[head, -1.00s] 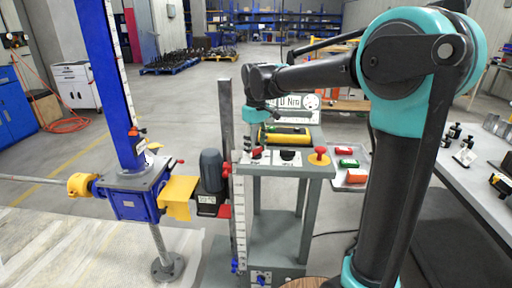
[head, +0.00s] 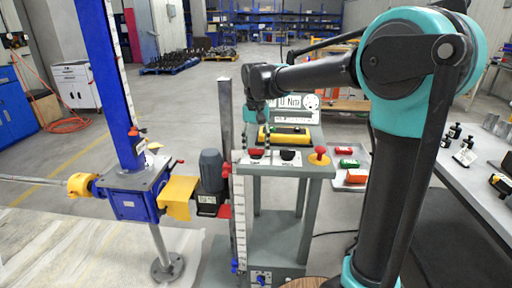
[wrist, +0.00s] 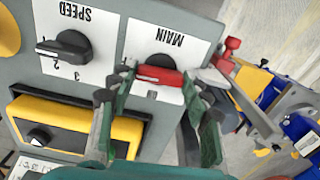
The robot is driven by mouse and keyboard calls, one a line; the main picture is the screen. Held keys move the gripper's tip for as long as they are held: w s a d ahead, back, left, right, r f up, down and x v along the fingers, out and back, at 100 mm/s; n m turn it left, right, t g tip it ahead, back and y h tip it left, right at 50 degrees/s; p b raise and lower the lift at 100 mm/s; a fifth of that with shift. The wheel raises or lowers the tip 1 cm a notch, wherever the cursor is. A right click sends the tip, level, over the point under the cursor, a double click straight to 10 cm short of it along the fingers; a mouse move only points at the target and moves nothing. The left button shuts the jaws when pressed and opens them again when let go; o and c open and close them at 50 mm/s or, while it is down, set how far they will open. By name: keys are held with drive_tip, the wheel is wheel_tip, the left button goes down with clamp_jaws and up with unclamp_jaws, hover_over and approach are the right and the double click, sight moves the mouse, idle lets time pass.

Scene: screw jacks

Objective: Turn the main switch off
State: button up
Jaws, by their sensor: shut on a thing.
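The main switch is a red handle (wrist: 158,76) on a dark round base, below the label MAIN on a white plate in the wrist view. My gripper (wrist: 157,82) has one finger at each side of the red handle and is shut on it. The handle lies roughly crosswise in that view. In the head view my gripper (head: 260,140) reaches down to the front left of the grey control desk (head: 318,171), and the switch is mostly hidden there.
A black SPEED knob (wrist: 66,46) sits beside the switch. A yellow box (wrist: 80,122) with a black knob is close to my fingers. A red mushroom button (head: 319,152) stands on the desk's right. A blue screw jack (head: 132,205) and grey motor (head: 211,170) stand left.

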sight(256, 149)
drive_tip(key=shift+m, duration=0.5)
drive_tip(key=o, duration=1.2)
drive_tip(key=shift+c, duration=0.2)
drive_tip(key=shift+r, duration=4)
drive_tip(key=shift+s, duration=0.1)
